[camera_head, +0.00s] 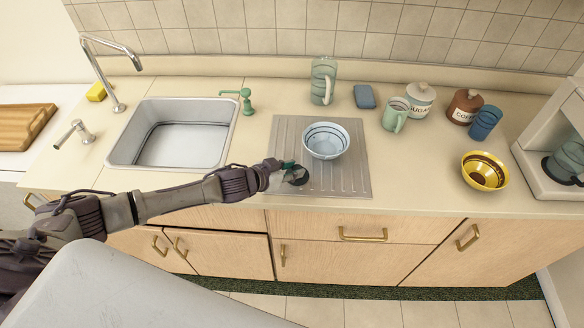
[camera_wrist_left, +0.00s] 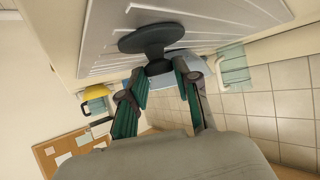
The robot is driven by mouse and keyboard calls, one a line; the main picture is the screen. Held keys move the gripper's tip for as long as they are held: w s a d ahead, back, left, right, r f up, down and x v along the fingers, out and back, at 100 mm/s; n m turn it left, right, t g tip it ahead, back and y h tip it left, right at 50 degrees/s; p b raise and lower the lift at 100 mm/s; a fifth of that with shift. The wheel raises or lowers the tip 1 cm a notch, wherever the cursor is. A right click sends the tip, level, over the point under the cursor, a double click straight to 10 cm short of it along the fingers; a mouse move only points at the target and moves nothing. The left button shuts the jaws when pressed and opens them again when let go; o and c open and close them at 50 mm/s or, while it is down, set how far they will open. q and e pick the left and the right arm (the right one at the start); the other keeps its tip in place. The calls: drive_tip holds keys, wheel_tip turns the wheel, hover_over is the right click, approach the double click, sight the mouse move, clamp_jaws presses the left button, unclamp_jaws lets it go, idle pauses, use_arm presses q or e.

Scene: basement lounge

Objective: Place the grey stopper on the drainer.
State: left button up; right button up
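The dark grey stopper (camera_head: 298,177) is at the front-left part of the ribbed metal drainer (camera_head: 345,183) in the head view. My left gripper (camera_head: 284,173) reaches in from the left and is at the stopper. In the left wrist view, the stopper's round disc (camera_wrist_left: 152,38) faces the drainer (camera_wrist_left: 215,18), and its short stem is between the green-padded fingertips of my left gripper (camera_wrist_left: 160,70). The fingers look closed on the stem. I cannot tell whether the disc touches the drainer. My right gripper is not in view.
A pale blue bowl (camera_head: 326,141) stands on the drainer, just behind and right of the stopper. The sink (camera_head: 184,102) is to the left, with a green soap dispenser (camera_head: 246,100) beside it. A yellow bowl (camera_head: 484,171) stands right of the drainer. The drainer's front right is bare.

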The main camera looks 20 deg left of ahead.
use_arm(q)
drive_tip(key=o, duration=0.4)
drive_tip(key=shift+r, duration=0.3)
drive_tip(key=shift+s+a, duration=0.2)
drive_tip(key=shift+s, duration=0.1)
drive_tip(key=b+v, duration=0.2)
drive_tip(key=v, duration=0.9)
drive_tip(key=shift+r, duration=0.2)
drive_tip(key=shift+s, duration=0.1)
